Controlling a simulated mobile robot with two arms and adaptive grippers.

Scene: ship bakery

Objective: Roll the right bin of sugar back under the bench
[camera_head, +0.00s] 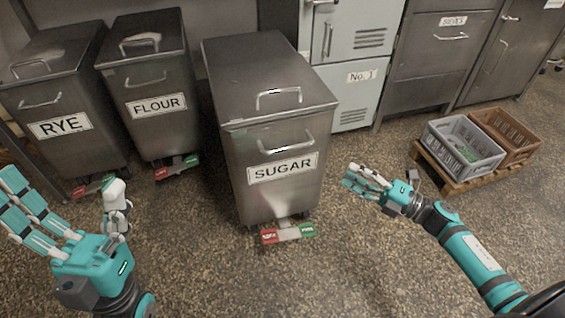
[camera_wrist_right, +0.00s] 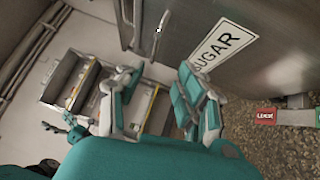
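The sugar bin (camera_head: 270,155) is a steel bin with a sloping lid, a lid handle, a front handle (camera_head: 287,141) and a SUGAR label. It stands upright on the floor, further forward than its neighbours, with a red and green pedal (camera_head: 288,233) at its foot. My right gripper (camera_head: 354,181) is open and empty, right of the bin and apart from it. The right wrist view shows its spread fingers (camera_wrist_right: 158,85) before the bin's front (camera_wrist_right: 270,45). My left gripper (camera_head: 82,205) is open and empty at lower left. The bench top is not clearly visible.
The flour bin (camera_head: 155,125) and rye bin (camera_head: 65,90) stand at left. Grey-green lockers (camera_head: 350,85) and a steel cabinet (camera_head: 425,75) stand behind at right. A grey crate (camera_head: 440,140) and brown crate (camera_head: 520,135) sit on a wooden pallet (camera_head: 455,186). Speckled floor is clear in front.

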